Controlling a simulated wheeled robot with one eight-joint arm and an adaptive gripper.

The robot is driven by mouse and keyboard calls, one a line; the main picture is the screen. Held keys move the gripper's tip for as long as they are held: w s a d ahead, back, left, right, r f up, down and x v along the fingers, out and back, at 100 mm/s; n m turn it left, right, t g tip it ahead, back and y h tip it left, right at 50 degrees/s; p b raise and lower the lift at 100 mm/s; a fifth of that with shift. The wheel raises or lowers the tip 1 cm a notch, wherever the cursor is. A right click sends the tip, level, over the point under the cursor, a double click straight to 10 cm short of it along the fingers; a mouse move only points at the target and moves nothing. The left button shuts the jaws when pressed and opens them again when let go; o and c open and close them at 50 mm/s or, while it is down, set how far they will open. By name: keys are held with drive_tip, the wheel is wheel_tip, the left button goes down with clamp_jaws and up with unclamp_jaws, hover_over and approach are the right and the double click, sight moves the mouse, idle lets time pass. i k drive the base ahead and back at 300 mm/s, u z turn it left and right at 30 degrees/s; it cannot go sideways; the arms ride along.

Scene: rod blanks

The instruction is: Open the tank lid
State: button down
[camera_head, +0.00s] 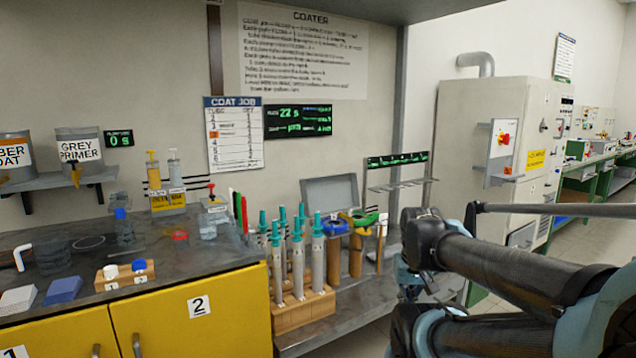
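A grey rectangular panel (330,194) stands tilted up against the wall behind the bench, right of centre. It looks like a raised lid, but I cannot tell for sure that it is the tank lid. A blue ring-shaped piece (334,227) and a green one (362,219) sit in front of it on brown cylinders. Any tank body below is not clearly visible. My arm comes in from the right and bends near the right end of the bench. My gripper's fingers cannot be made out.
A wooden rack (304,311) of several teal-topped tools stands in front of the panel. Yellow cabinets (200,309) carry a dark worktop with bottles, blocks and jars. A grey machine cabinet (480,125) stands behind my arm.

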sight(335, 193)
drive_tip(key=z, duration=0.05)
drive_tip(key=i, duration=1)
drive_tip(key=u, duration=0.05)
